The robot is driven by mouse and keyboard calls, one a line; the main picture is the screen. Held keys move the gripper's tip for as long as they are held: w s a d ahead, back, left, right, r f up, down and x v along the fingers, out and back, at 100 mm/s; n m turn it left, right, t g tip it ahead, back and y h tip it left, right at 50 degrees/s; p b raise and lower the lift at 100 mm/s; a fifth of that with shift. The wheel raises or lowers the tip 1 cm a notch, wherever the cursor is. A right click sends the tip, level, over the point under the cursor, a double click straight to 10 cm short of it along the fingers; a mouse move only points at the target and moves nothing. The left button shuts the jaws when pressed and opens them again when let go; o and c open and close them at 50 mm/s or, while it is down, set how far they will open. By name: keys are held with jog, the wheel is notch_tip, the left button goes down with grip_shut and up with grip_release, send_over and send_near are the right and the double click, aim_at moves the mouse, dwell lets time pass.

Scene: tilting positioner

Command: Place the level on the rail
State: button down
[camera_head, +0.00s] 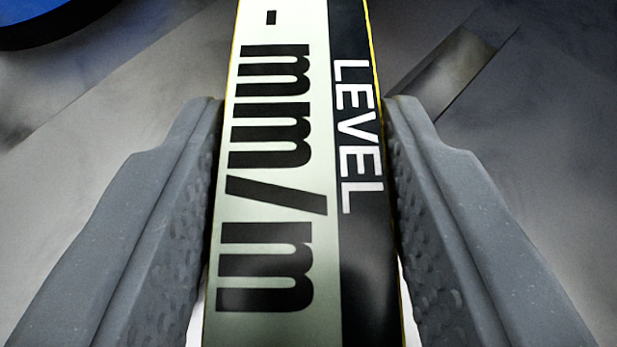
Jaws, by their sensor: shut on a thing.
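The level (275,190) is a long bar with a pale face marked "mm/m", a black strip with the word "LEVEL" and thin yellow edges. It runs from the top to the bottom of the picture, and both its ends are out of view. My gripper (305,110) is shut on the level, with one grey textured finger against each long side. No rail can be made out with certainty.
A blue rounded thing (45,22) with a dark lower edge shows at the top left. A metallic grey strip (450,70) runs diagonally behind the right finger. The surface behind is grey and blurred.

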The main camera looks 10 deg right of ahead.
jog(key=shift+f, duration=0.2)
jog(key=c, duration=0.9)
grip_release()
jog(key=shift+s+r, duration=0.1)
jog(key=v, duration=1)
jog(key=shift+s+r+b, duration=0.1)
jog(key=shift+b, duration=0.3)
jog(key=shift+v, duration=0.85)
